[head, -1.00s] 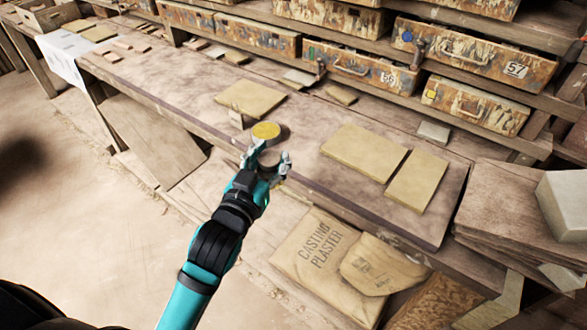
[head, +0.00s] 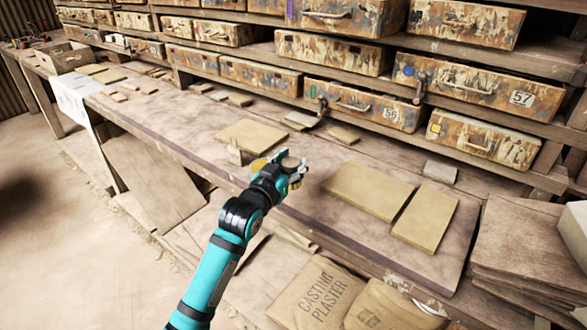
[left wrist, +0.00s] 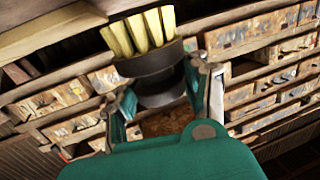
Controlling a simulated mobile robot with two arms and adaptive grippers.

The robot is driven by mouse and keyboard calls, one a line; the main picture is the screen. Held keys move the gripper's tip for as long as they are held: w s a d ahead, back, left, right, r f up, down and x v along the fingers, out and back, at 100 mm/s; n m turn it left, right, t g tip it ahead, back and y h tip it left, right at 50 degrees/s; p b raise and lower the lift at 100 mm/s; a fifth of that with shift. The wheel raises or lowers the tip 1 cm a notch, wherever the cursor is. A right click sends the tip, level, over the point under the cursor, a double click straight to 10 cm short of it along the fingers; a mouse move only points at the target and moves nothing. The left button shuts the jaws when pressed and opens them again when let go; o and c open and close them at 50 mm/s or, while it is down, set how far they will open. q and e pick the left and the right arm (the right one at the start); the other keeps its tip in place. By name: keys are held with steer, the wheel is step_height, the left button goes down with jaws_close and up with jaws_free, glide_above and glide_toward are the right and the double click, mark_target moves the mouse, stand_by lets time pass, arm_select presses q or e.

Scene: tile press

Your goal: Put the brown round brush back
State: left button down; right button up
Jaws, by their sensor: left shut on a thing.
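The round brush has a dark brown-grey round body and pale yellow bristle tufts; it fills the upper middle of the left wrist view (left wrist: 150,60). In the head view its dark round body (head: 290,162) shows at my left gripper, above the front edge of the bench. My left gripper (head: 293,172) is shut on the brush, with a finger on each side of its body. In the left wrist view the bristles point up, away from my palm. The fingers partly hide the brush in the head view. My right gripper is not in view.
The wooden bench (head: 310,215) carries several flat tan tiles (head: 370,190). Behind it are shelves of worn drawers, one marked 57 (head: 485,88), another 56 (head: 365,103). A plaster sack (head: 318,290) lies below the bench.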

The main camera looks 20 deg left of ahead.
mark_target(293, 169)
arm_select(q)
steer(key=shift+w+a+f, duration=0.1)
steer(key=shift+w+a, duration=0.1)
steer(key=shift+w, duration=1.05)
steer(key=shift+w+f, duration=0.15)
steer(key=shift+f, duration=1.65)
steer(key=c, duration=0.6)
jaws_free()
steer(key=shift+f, duration=0.15)
steer(key=shift+c, duration=0.2)
